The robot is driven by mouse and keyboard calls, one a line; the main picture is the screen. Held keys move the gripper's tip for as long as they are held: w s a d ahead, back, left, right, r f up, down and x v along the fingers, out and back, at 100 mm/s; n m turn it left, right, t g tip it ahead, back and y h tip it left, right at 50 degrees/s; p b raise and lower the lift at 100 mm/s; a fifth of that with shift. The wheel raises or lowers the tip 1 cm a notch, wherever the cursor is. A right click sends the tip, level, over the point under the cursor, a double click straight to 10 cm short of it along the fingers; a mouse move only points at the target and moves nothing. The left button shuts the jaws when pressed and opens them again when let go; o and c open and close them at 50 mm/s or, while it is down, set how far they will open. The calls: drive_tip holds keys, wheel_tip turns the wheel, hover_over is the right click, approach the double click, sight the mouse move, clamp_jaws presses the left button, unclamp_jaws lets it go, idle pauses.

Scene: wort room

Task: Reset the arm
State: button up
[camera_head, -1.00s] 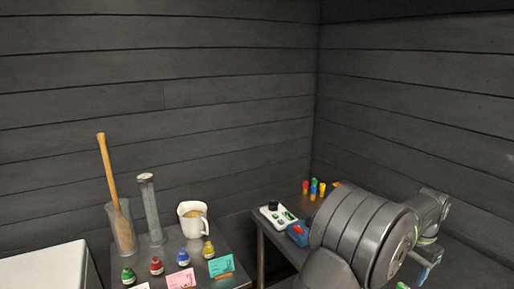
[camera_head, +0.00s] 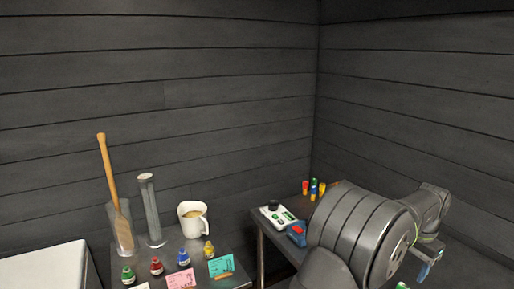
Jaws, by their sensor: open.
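My arm reaches in from the bottom right, its large grey links filling that corner. My gripper (camera_head: 424,268) is small and partly hidden at the arm's far end, low at the right, pointing down. It is open, and I see nothing held in it. Its fingertips are hard to make out, and what lies beneath it is hidden by the arm.
A dark table at left holds a glass cylinder with a wooden paddle (camera_head: 108,170), a tall tube (camera_head: 151,210), a white jug (camera_head: 193,221), several small bottles and cards. A second table behind my arm holds a white device (camera_head: 277,217), a blue-red item (camera_head: 297,234) and coloured vials.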

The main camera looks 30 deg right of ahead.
drive_tip(key=w+a+f+m, duration=0.1)
drive_tip(key=w+a+f, duration=0.1)
drive_tip(key=a, duration=0.7)
drive_tip(key=w+a+f, duration=0.1)
drive_tip(key=a+f, duration=0.1)
drive_tip(key=a, duration=0.7)
drive_tip(key=w+a+f+n, duration=0.3)
drive_tip(key=w+a, duration=0.3)
drive_tip(key=w, duration=0.4)
drive_tip(key=w+a+f+n, duration=0.3)
drive_tip(key=w+a, duration=0.3)
drive_tip(key=w, duration=0.4)
drive_tip(key=shift+a+f+n, duration=0.3)
drive_tip(key=shift+f+n, duration=0.1)
drive_tip(key=shift+n, duration=0.2)
drive_tip(key=shift+s+d, duration=0.1)
drive_tip(key=s+d+r+m, duration=0.3)
drive_tip(key=s+d, duration=0.2)
drive_tip(key=s, duration=0.3)
drive_tip(key=s+d+r+m, duration=0.3)
drive_tip(key=s+d, duration=0.2)
drive_tip(key=s, duration=0.3)
drive_tip(key=shift+s+d, duration=0.3)
drive_tip(key=shift+w+f, duration=0.1)
